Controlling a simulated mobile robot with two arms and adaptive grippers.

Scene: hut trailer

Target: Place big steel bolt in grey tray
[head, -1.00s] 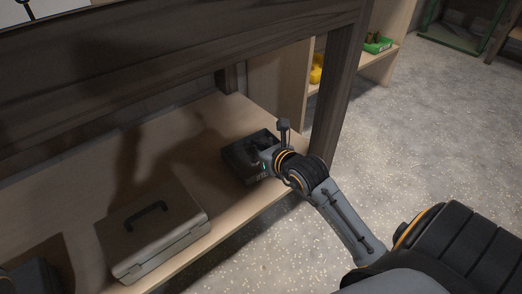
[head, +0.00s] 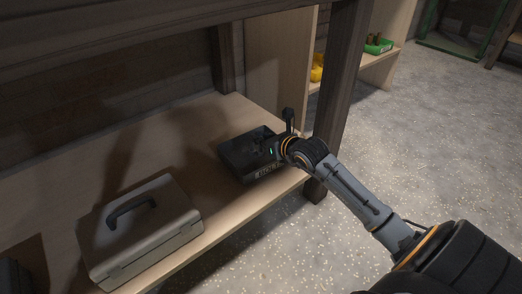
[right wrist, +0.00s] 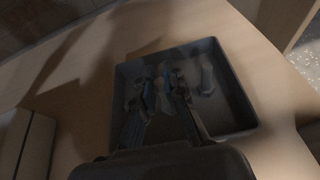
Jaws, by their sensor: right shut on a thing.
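The grey tray (head: 236,163), a dark square open box with a part-hidden label on its front, sits on the wooden shelf near its right end. It fills the middle of the right wrist view (right wrist: 245,112). My right gripper (head: 266,147) reaches over the tray from the right. In the right wrist view its fingers (right wrist: 164,88) point down over the tray's inside, shut on what seems to be the big steel bolt, mostly hidden and dim. A pale grey piece (right wrist: 208,79) shows beside the fingers, inside the tray outline. My left gripper is not in view.
A grey case with a black handle (head: 150,235) stands on the shelf to the left. A dark wooden post (head: 335,100) rises close behind my right arm. Yellow and green items (head: 379,46) sit on a far shelf. The shelf between case and tray is clear.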

